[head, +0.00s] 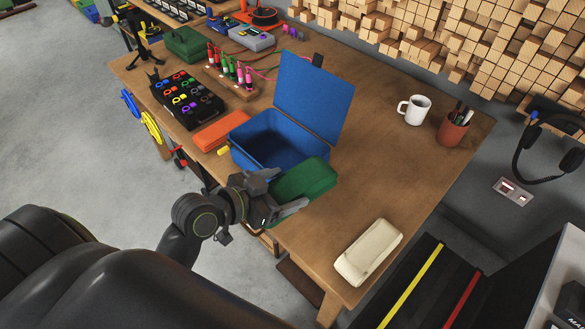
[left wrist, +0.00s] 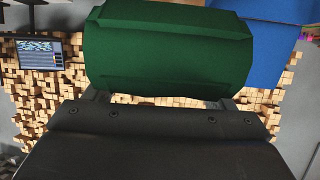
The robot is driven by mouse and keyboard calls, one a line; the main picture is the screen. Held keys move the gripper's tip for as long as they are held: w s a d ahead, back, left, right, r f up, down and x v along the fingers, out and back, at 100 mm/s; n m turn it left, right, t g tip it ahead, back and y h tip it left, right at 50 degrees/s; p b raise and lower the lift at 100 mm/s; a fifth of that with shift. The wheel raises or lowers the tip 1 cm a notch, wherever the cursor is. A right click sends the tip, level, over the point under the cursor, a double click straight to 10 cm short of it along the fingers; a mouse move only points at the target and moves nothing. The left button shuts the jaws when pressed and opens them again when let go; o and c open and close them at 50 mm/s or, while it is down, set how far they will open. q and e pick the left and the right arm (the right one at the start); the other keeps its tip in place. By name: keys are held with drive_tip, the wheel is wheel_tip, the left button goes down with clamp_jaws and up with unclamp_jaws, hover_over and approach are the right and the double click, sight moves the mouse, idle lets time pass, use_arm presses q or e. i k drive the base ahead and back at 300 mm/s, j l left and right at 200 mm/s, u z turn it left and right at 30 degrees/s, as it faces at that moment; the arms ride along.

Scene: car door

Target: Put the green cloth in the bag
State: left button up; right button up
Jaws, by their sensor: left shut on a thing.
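The green cloth (head: 307,177) is a thick folded block. My left gripper (head: 284,189) is shut on it, one finger on each side, and holds it at the near right corner of the blue bag (head: 262,158). The bag stands open on the table with its lid (head: 315,100) raised at the back, and its inside looks empty. The cloth overlaps the bag's near right edge in the head view; I cannot tell whether they touch. In the left wrist view the cloth (left wrist: 170,48) fills the upper middle and part of the blue bag (left wrist: 268,50) shows at right. My right gripper is not in view.
A folded cream cloth (head: 369,252) lies at the table's near right. A folded orange cloth (head: 220,131) lies left of the bag. A white mug (head: 415,109) and a pen cup (head: 454,128) stand at right. The wooden table (head: 385,165) is clear between them.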

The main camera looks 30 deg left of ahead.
sight(279, 165)
drive_tip(key=j+z, duration=0.2)
drive_tip(key=z, duration=0.9)
drive_tip(key=j+z, duration=0.25)
drive_tip(key=j, duration=0.15)
drive_tip(key=k+j+z, duration=0.2)
drive_tip(key=j, duration=0.15)
drive_tip(key=j+z, duration=0.25)
drive_tip(key=k+j+z, duration=0.2)
drive_tip(key=j, duration=0.25)
drive_tip(key=k+j+z, duration=0.25)
drive_tip(key=k+j, duration=0.35)
drive_tip(key=j, duration=0.2)
drive_tip(key=k+j+z, duration=0.1)
drive_tip(key=k+j, duration=0.25)
drive_tip(key=j, duration=0.2)
drive_tip(key=k+j, duration=0.4)
drive_tip(key=j, duration=0.15)
